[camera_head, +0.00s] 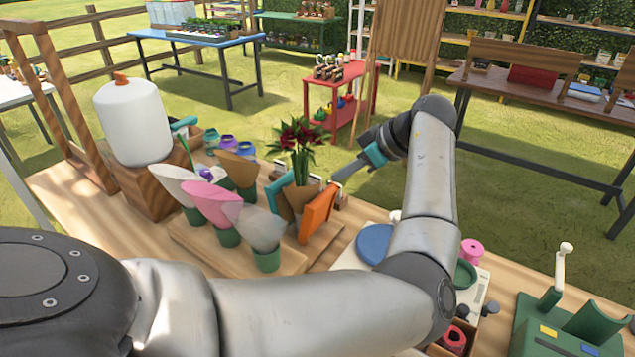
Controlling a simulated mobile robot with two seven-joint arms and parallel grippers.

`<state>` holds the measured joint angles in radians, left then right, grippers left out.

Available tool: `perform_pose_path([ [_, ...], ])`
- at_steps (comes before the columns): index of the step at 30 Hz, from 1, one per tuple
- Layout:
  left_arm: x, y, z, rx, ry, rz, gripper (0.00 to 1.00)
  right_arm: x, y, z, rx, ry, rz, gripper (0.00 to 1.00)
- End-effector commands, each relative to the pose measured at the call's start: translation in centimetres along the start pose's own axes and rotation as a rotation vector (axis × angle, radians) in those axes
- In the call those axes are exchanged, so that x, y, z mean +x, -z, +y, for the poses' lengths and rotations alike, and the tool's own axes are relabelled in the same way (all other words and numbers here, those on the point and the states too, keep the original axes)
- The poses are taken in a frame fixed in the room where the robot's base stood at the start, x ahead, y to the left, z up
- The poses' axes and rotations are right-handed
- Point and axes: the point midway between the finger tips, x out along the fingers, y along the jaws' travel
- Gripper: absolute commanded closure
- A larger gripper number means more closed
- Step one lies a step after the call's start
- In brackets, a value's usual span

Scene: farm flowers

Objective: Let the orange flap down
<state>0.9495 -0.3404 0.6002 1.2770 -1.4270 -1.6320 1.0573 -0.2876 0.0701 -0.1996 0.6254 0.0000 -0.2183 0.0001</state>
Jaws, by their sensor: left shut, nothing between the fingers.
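The orange flap (317,213) stands raised and tilted at the right side of a small wooden stand near the middle of the table. A teal flap (278,191) stands at the stand's left. Between them a brown paper wrap (299,194) holds a bouquet of dark red flowers (297,137) with green leaves. My left arm reaches over from the left and bends back, and its gripper (338,175) is behind and right of the orange flap, near small metal-topped parts. The gripper is shut and empty, apart from the orange flap. My right gripper is out of view.
Paper cones in green cups, including a pink one (211,203), stand left of the flaps. A white roll (133,122) stands farther left. A blue disc (375,243) lies under my arm. A green device (568,325) stands front right.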

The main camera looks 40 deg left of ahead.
Motion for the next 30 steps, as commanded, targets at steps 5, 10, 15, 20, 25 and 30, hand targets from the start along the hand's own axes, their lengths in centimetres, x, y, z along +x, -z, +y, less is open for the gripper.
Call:
perform_pose_path([
  [5, 0.0, 0.0, 0.0, 0.001, 0.0, 0.0, 1.0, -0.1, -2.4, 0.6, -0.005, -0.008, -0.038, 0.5],
  [10, 1.0, 0.0, 0.0, 0.001, 0.001, 0.001, 1.0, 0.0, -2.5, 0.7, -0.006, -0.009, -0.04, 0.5],
  [15, 3.9, -0.1, -0.1, 0.001, 0.004, 0.001, 1.0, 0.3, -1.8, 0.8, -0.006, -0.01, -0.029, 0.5],
  [20, 6.8, -0.1, -0.1, 0.002, 0.004, 0.001, 1.0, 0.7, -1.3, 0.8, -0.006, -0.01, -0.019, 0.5],
  [25, 9.1, -0.1, -0.1, 0.0, 0.001, 0.0, 1.0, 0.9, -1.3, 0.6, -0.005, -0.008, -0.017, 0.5],
  [30, 10.0, 0.0, 0.0, 0.0, 0.0, -0.001, 1.0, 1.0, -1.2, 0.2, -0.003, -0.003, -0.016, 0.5],
])
